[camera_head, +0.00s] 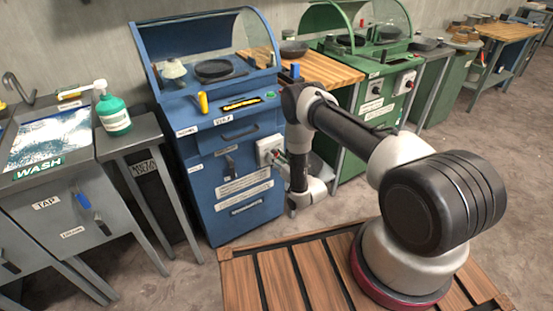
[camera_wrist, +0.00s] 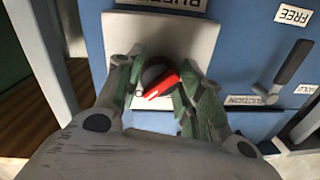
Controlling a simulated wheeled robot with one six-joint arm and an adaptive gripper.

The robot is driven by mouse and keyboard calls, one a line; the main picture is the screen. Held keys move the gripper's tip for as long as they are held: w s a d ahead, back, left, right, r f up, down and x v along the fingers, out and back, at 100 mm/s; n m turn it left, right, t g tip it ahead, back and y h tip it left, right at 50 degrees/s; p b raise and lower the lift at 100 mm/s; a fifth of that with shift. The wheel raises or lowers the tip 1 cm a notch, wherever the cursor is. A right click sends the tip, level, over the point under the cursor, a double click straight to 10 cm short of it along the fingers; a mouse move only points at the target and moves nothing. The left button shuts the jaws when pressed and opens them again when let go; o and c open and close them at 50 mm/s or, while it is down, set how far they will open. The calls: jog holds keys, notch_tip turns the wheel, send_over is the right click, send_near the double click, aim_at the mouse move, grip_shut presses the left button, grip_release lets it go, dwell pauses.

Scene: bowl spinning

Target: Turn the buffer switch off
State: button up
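The buffer switch is a black round knob (camera_wrist: 154,73) with a red pointer (camera_wrist: 163,86), on a light plate (camera_wrist: 120,32) below a partly cut-off label (camera_wrist: 180,4) in the wrist view. The red pointer lies diagonally, its upper end to the right. My gripper (camera_wrist: 161,84) has one green-padded finger on each side of the knob. The fingers stand apart, close to the knob and pointer; I cannot tell whether they press on it. In the head view, the plate (camera_head: 268,149) shows on the blue buffer machine's front (camera_head: 235,180), and my arm partly covers that area.
A grey lever (camera_wrist: 288,70) sits right of the switch in the wrist view, near a FREE label (camera_wrist: 296,14). A green machine (camera_head: 375,95) stands right of the blue one. A wash station (camera_head: 50,140) and green bottle (camera_head: 113,112) are at left.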

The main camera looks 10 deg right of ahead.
jog(key=shift+c, duration=0.5)
jog(key=shift+n, duration=0.3)
jog(key=n, duration=0.3)
jog(key=shift+d, duration=0.1)
jog(key=n, duration=0.4)
jog(key=shift+r+n+h, duration=0.1)
jog(key=shift+n+h, duration=0.2)
jog(key=shift+n, duration=0.1)
jog(key=n, duration=0.8)
jog(key=shift+r+n+h, duration=0.1)
jog(key=shift+n+h, duration=0.2)
jog(key=shift+h, duration=0.1)
